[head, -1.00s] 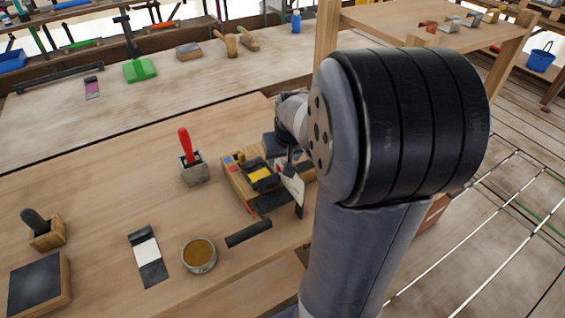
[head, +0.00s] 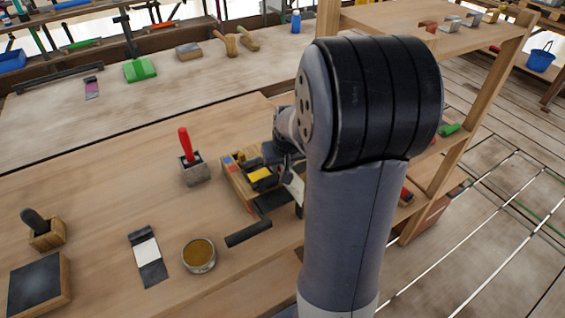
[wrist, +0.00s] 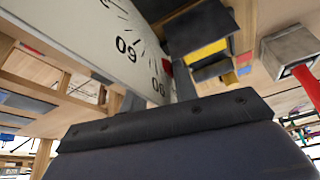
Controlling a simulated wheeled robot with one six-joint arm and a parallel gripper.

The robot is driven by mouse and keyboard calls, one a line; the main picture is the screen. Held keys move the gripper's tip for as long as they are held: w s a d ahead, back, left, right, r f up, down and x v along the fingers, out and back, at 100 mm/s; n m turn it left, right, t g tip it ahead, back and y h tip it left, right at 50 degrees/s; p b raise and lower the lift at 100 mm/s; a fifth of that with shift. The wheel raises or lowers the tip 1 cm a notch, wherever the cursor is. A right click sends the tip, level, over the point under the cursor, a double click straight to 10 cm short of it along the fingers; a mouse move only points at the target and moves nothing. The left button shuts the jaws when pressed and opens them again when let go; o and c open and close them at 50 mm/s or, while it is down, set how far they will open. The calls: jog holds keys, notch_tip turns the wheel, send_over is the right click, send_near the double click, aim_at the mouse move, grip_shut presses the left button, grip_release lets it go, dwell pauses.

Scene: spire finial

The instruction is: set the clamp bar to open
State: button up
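The wooden fixture (head: 234,183) with red, blue, yellow and black parts sits near the bench's right edge in the head view. A black bar (head: 248,234) lies at its front end; I cannot tell whether this is the clamp bar or how it is set. A white plate (head: 294,187) stands at the fixture's right side; a white plate with numbers (wrist: 100,45) fills the wrist view's upper left. My gripper (head: 283,152) is at the fixture's back right, partly hidden by my arm.
A red-handled tool in a grey block (head: 194,170) stands left of the fixture. A round tin (head: 199,254) and a black-and-white strip (head: 148,257) lie in front. A wooden shelf (head: 440,40) rises behind my arm at right. The bench's middle left is clear.

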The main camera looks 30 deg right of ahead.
grip_shut()
jog(key=d+b, duration=0.1)
jog(key=d, duration=0.6)
jog(key=shift+w+d, duration=0.15)
jog(key=shift+d, duration=0.25)
jog(key=shift+d+r, duration=0.1)
jog(key=shift+d, duration=0.4)
jog(key=shift+o, duration=2.3)
grip_release()
jog(key=shift+d, duration=0.15)
jog(key=shift+o, duration=0.4)
